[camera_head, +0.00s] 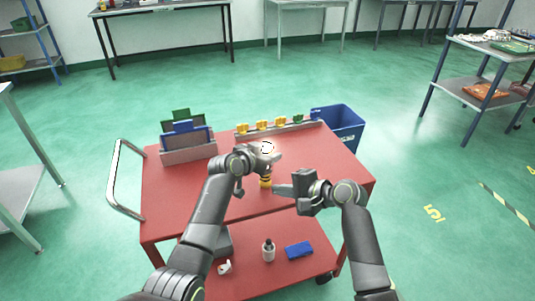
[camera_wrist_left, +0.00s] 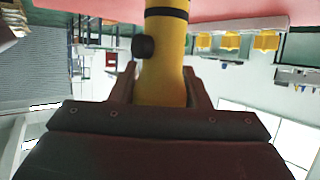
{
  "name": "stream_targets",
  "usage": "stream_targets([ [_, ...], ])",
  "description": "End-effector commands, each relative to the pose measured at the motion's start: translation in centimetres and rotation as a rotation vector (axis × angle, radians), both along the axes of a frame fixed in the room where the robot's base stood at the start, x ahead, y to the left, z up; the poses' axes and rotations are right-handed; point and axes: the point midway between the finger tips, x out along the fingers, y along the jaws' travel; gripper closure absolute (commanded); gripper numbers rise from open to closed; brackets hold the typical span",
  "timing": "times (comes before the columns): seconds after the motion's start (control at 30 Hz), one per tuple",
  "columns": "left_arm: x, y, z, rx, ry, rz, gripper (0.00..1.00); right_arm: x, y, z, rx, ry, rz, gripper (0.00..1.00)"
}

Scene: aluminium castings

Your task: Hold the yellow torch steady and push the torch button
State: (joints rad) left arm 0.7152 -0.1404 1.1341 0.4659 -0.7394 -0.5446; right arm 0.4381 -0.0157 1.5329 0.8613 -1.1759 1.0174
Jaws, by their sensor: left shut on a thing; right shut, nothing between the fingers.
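The yellow torch (camera_head: 265,183) is above or on the red cart's top, partly hidden by my left gripper (camera_head: 266,170). In the left wrist view, the yellow torch (camera_wrist_left: 171,60) has a dark band and a round black button (camera_wrist_left: 143,46) on its side. My left gripper (camera_wrist_left: 162,88) is shut around the torch body, one finger on each side. My right gripper (camera_head: 277,190) is shut and empty, pointing left, just right of the torch. I cannot tell whether its tip touches the torch or button.
The red cart top (camera_head: 170,195) is mostly clear on the left. A rack with green and blue panels (camera_head: 188,150) and a rail with several yellow pieces (camera_head: 262,126) stand at its back. A blue bin (camera_head: 340,124) is at the back right. A bottle (camera_head: 268,250) and blue block (camera_head: 299,250) are on the lower shelf.

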Motion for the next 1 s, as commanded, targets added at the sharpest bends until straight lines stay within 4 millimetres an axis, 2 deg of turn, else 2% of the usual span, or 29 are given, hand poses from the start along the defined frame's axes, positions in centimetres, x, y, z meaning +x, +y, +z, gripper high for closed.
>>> stream_targets([
  [0.13,-0.01,0.00,-0.02,0.001,0.001,0.000,0.85,-0.79,-0.23,0.02,0.000,-0.002,-0.001,1.00],
  [0.47,-0.01,0.00,-0.02,0.000,0.000,0.000,0.85,-0.85,-0.25,0.01,0.000,0.000,0.000,1.00],
  [0.5,-0.01,0.00,-0.02,0.000,0.000,0.000,0.55,-0.85,-0.25,0.01,0.000,0.000,0.000,1.00],
  [0.67,0.00,0.00,-0.01,0.000,0.000,0.000,0.34,-0.85,-0.25,0.01,0.000,0.000,0.000,1.00],
  [1.0,-0.09,0.08,0.03,0.000,0.000,0.000,0.32,-0.83,-0.26,0.02,-0.001,-0.001,0.000,1.00],
])
